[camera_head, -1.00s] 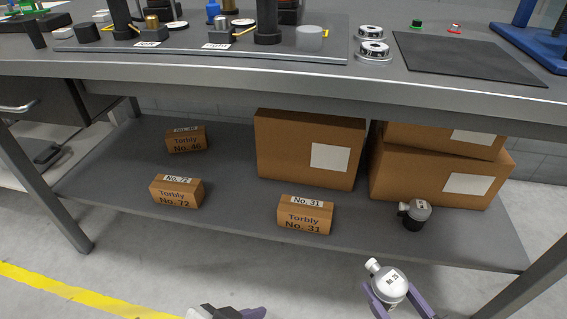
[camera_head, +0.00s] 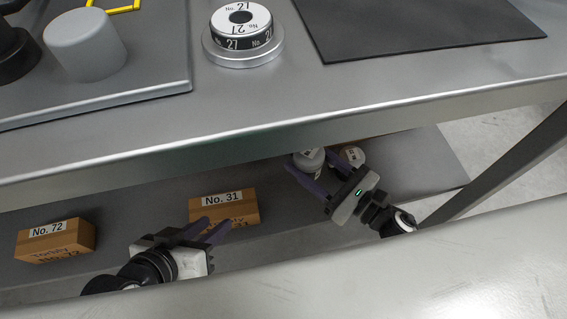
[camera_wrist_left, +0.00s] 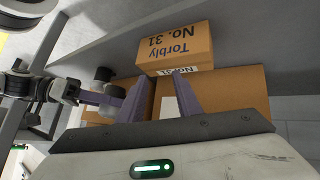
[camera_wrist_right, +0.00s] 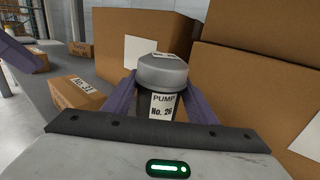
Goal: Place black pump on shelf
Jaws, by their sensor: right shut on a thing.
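The black pump (camera_wrist_right: 165,85) with a grey domed cap and a "PUMP No. 26" label is upright between the fingers of my right gripper (camera_wrist_right: 160,102), which is shut on it. In the head view, my right gripper (camera_head: 308,172) reaches under the table top over the lower shelf (camera_head: 150,205), and the held pump's cap (camera_head: 311,157) shows partly. I cannot tell whether its base touches the shelf. My left gripper (camera_head: 212,230) is open and empty, in front of the box No. 31 (camera_head: 224,207).
Large brown cartons (camera_wrist_right: 255,100) stand behind the held pump. A small box No. 72 (camera_head: 56,240) stands further left on the shelf. The table edge (camera_head: 300,140) hangs over the shelf, and a table leg (camera_head: 500,165) rises at the right.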

